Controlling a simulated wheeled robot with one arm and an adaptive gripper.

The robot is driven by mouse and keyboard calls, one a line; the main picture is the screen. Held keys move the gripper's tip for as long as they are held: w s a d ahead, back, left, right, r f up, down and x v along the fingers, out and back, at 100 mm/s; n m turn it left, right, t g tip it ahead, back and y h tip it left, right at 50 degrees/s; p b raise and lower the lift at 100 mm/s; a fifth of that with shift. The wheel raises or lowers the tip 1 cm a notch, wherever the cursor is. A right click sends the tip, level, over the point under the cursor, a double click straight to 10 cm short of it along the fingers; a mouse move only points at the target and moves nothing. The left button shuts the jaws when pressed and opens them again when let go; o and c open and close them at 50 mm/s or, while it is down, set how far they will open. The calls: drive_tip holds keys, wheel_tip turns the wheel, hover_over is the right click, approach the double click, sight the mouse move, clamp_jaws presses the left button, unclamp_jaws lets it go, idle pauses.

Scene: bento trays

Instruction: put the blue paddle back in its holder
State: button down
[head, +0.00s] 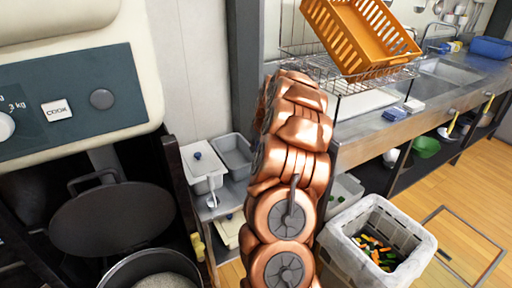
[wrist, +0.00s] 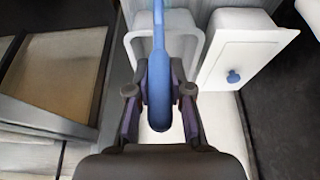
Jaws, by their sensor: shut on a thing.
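The blue paddle (wrist: 159,40) is between the fingers of my gripper (wrist: 160,100) in the wrist view. Its shaft runs to the top edge of the picture, and its rounded blue part lies between the fingers. An open white container (wrist: 131,45) is behind and below it; I cannot tell whether the paddle touches it. I cannot tell for sure which container is the holder. In the head view my copper-coloured arm fills the middle, and the gripper and paddle cannot be made out.
A white lidded container (wrist: 238,48) with a blue knob stands right of the open one; it also shows in the head view (head: 203,170). A grey open bin (head: 235,152) is beside it. A tan-floored tray (wrist: 60,70) is at left. A scrap crate (head: 340,240) stands at right.

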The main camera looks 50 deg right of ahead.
drive_tip(key=shift+f, duration=0.15)
idle(0.5)
drive_tip(key=shift+f+b, duration=1.6)
drive_tip(key=shift+f, duration=2.25)
drive_tip(key=shift+c, duration=2.1)
unclamp_jaws()
drive_tip(key=shift+r+p, duration=0.4)
drive_tip(key=shift+r, duration=4.6)
